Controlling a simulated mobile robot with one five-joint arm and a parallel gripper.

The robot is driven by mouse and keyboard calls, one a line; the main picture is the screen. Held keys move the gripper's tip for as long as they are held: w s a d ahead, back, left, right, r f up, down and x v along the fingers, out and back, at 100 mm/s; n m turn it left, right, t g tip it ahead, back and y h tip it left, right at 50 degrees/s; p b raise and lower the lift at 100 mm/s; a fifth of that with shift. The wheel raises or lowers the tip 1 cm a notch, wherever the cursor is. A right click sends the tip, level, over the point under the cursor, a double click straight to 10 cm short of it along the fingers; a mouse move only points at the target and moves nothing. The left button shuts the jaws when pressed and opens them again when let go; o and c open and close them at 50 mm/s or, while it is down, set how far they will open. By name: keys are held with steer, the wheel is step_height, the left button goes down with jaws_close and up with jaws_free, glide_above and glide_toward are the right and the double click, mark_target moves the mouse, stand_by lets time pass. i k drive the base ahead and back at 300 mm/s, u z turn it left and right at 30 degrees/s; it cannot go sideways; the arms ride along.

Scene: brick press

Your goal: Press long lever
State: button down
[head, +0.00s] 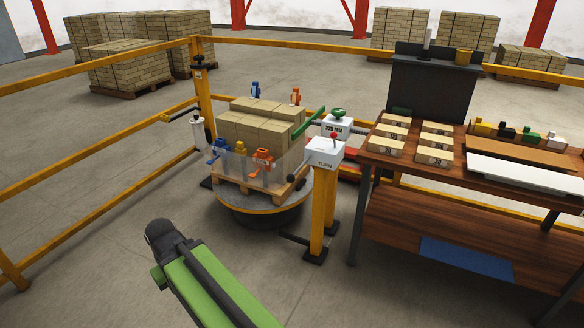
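A long green bar (308,122), slanted up to the right, stands out beside the brick stack (258,130). It is the longest lever-like part in view; no label names it. A white box marked TURN (325,152) on a yellow post carries a short red-knobbed lever (334,137) and a dark arm with a round black knob (291,178) at its left. Behind it is a white box marked 225 MM (337,125) with a green knob. My green arm enters at the bottom and ends in a dark joint, apart from these controls. My gripper's fingers do not show.
The bricks stand on a wooden pallet (225,184) on a round turntable (261,209), with blue, orange and yellow clamps around them. A wooden workbench (385,157) with bricks is at the right. Yellow rails (90,162) run behind and left. The floor at front left is clear.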

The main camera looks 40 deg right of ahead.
mark_target(290, 178)
steer(key=i, duration=0.95)
steer(key=u, duration=0.05)
